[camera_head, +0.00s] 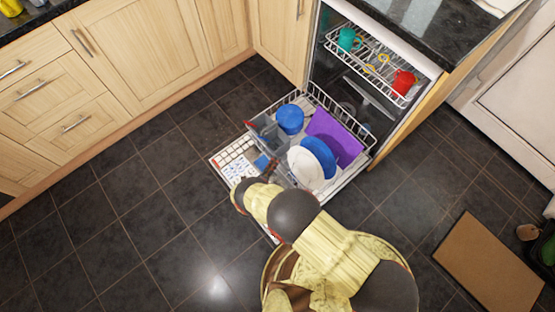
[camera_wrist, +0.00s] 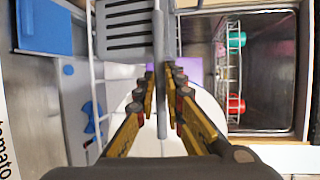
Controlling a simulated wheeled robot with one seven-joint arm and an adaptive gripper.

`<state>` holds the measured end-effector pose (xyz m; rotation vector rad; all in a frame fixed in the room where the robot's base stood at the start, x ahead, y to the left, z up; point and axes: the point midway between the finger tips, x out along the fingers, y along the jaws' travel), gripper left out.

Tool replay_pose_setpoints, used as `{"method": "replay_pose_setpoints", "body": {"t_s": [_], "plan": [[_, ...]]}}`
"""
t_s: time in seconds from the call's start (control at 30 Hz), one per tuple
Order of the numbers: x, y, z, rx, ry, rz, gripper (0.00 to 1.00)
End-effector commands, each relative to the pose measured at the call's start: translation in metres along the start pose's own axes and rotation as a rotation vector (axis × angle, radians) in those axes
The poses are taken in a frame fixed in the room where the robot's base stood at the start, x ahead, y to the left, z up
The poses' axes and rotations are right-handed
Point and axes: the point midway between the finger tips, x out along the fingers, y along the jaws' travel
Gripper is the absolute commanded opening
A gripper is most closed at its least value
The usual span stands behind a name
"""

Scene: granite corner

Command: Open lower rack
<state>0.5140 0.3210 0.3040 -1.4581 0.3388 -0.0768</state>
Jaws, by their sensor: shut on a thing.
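The dishwasher's lower rack (camera_head: 362,128) stands out from the tub above the lowered door (camera_head: 222,160). It holds a grey slotted basket (camera_head: 264,136), a blue cup-like item (camera_head: 290,118), a purple board (camera_head: 335,138), a blue plate (camera_head: 320,152) and a white plate (camera_head: 302,168). My gripper (camera_head: 270,168) is at the rack's near side; my arm hides part of it. In the wrist view, my gripper (camera_wrist: 160,85) is shut on a thin grey bar (camera_wrist: 161,45) beside the slotted grey piece (camera_wrist: 128,30).
The upper rack (camera_head: 372,62) sits inside the tub with a green cup (camera_head: 346,39) and a red cup (camera_head: 404,82). Wooden cabinets (camera_head: 125,50) stand at left. Dark tile floor (camera_head: 120,210) is clear at left; a brown mat (camera_head: 488,262) lies at right.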

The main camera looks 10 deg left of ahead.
Motion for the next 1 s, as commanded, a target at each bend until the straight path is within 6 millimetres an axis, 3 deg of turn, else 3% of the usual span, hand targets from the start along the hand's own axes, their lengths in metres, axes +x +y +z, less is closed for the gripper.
{"method": "replay_pose_setpoints", "body": {"t_s": [0.53,0.57,0.6,0.87,1.0], "plan": [[-0.0061,0.0027,0.0003,-0.001,0.001,0.003,0.0],[-0.0061,0.0027,0.0003,-0.001,0.001,0.003,0.12],[-0.006,0.0026,0.0003,-0.001,0.001,0.003,0.14],[-0.0059,0.0018,0.001,0.0,0.001,0.001,0.29],[-0.0059,0.0016,0.0013,0.0,0.0,0.001,0.29]]}}
